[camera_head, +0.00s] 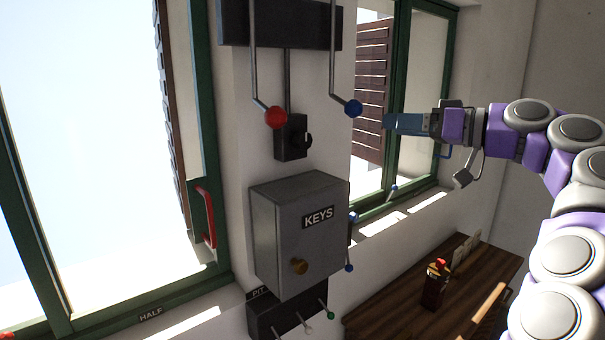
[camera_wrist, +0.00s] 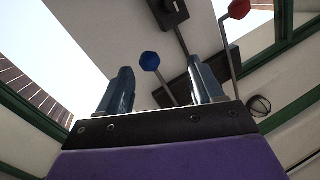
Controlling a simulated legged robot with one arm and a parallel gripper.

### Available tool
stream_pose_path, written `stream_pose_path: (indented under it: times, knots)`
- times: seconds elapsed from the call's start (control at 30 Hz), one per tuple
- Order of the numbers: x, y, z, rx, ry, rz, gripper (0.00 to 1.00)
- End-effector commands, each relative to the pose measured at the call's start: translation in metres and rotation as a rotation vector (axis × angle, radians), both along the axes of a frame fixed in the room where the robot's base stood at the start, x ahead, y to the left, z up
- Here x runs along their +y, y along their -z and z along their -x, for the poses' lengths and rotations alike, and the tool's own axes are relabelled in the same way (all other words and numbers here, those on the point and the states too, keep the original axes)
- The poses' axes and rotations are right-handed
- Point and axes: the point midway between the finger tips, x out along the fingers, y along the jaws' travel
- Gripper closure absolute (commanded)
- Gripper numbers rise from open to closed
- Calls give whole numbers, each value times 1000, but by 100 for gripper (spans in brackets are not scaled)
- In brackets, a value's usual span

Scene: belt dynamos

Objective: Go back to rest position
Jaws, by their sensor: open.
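My gripper (camera_head: 390,122) is at the right of the head view, on my purple and grey arm, held in front of the right window. It points left. In the wrist view its two blue-grey fingers (camera_wrist: 163,82) stand apart with nothing held between them. The blue-knobbed lever (camera_head: 353,108) hangs just left of the fingertips in the head view. In the wrist view the blue knob (camera_wrist: 150,61) shows between the fingers, beyond them; the exact gap cannot be told. The red-knobbed lever (camera_head: 276,117) hangs further left.
A grey KEYS box (camera_head: 283,218) is mounted on the wall below the levers. A dark box (camera_head: 291,138) with a knob is above it. A wooden table (camera_head: 400,312) with a dark bottle-like object (camera_head: 436,285) stands at lower right. A green-framed window (camera_head: 208,135) is at left.

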Motion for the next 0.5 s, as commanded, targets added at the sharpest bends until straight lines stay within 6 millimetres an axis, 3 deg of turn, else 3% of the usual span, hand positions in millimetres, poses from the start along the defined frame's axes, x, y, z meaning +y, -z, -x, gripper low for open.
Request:
stream_pose_path:
  times: [0.1,0.27,0.5]
  knots:
    - [43,14,13,110,-69,9,34]
    - [97,43,37,269,-138,58,34]
    - [162,106,90,502,-174,190,34]
